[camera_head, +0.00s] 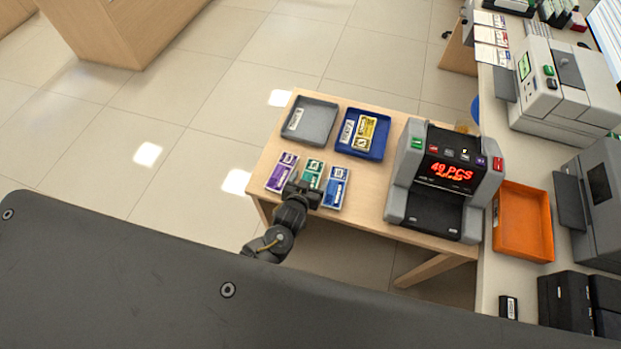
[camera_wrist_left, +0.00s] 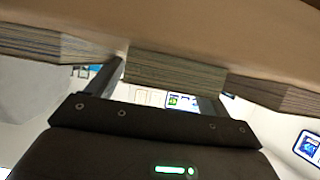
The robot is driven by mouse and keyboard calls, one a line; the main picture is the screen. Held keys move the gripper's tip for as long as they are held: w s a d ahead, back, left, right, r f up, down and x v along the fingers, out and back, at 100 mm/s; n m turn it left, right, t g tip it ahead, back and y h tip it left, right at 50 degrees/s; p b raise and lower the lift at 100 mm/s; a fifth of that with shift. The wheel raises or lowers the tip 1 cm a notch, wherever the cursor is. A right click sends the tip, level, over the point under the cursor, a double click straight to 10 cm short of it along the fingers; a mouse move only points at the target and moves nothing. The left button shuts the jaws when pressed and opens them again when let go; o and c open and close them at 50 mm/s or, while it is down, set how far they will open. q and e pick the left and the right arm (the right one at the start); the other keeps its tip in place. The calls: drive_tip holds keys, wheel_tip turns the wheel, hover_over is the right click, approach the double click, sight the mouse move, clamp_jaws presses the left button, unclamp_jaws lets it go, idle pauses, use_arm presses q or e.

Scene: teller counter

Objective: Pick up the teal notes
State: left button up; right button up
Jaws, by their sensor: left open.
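The teal notes (camera_head: 314,169) are the middle bundle of three on the wooden side table, between purple notes (camera_head: 282,172) and blue notes (camera_head: 336,187). My left gripper (camera_head: 305,187) is at the near end of the teal notes and partly covers them. In the left wrist view, which looks upside down, a bundle edge (camera_wrist_left: 175,72) shows between the two open fingers of my left gripper (camera_wrist_left: 160,82). Other bundles show to its left and right. The fingers are not closed on the notes. My right gripper is not in view.
The floor left of the table (camera_head: 260,187) is clear.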

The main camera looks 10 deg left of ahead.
use_arm(q)
drive_tip(key=shift+s+f, duration=0.1)
drive_tip(key=shift+a, duration=0.1)
drive_tip(key=c, duration=1.1)
